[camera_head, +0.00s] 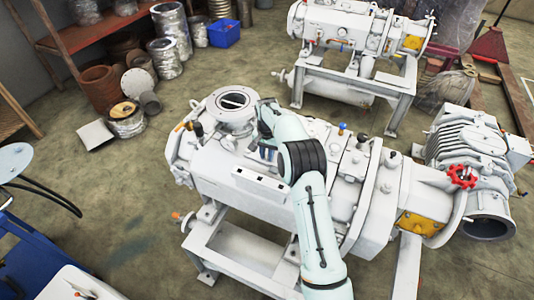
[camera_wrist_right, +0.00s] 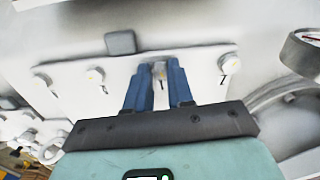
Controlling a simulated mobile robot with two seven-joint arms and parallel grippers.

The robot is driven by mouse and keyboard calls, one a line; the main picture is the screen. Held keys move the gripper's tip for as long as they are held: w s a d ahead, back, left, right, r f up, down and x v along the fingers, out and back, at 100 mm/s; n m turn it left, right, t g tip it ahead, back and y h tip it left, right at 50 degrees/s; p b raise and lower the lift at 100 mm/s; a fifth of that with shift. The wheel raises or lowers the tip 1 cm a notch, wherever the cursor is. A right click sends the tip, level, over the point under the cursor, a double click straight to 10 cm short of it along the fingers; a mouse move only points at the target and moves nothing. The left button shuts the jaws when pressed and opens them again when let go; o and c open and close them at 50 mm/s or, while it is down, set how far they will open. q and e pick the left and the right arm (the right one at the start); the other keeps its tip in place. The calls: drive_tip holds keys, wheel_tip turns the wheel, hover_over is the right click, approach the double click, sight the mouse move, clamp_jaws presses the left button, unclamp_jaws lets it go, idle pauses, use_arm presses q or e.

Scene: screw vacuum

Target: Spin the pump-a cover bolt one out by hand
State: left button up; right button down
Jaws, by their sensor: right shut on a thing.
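The white vacuum pump (camera_head: 315,160) stands on its frame in the middle of the head view. My right arm reaches over it, and my right gripper (camera_head: 266,150) points down at its top; the arm hides part of the pump there. In the right wrist view, the blue fingers of my right gripper (camera_wrist_right: 159,80) are shut on a small cover bolt (camera_wrist_right: 160,69) on a pale cover plate (camera_wrist_right: 125,72). The bolt's lower part is hidden between the fingers. Other bolts show along the plate, one at the left (camera_wrist_right: 95,76) and one at the right (camera_wrist_right: 225,62). My left gripper is not in view.
A round port (camera_head: 235,99) rises beside the gripper. A red handwheel (camera_head: 462,177) is at the pump's right end. A second white pump (camera_head: 345,30) stands behind. A gauge (camera_wrist_right: 302,50) is at the wrist view's right. Open floor lies left of the pump.

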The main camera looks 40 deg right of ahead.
drive_tip(key=n, duration=0.6)
drive_tip(key=shift+s+f, duration=0.1)
drive_tip(key=n, duration=1.1)
drive_tip(key=shift+f, duration=0.1)
drive_tip(key=n, duration=0.5)
drive_tip(key=shift+s+f+n, duration=0.1)
drive_tip(key=shift+n, duration=0.3)
drive_tip(key=c, duration=1)
unclamp_jaws()
drive_tip(key=shift+w+d+r, duration=0.1)
drive_tip(key=shift+w+r, duration=0.1)
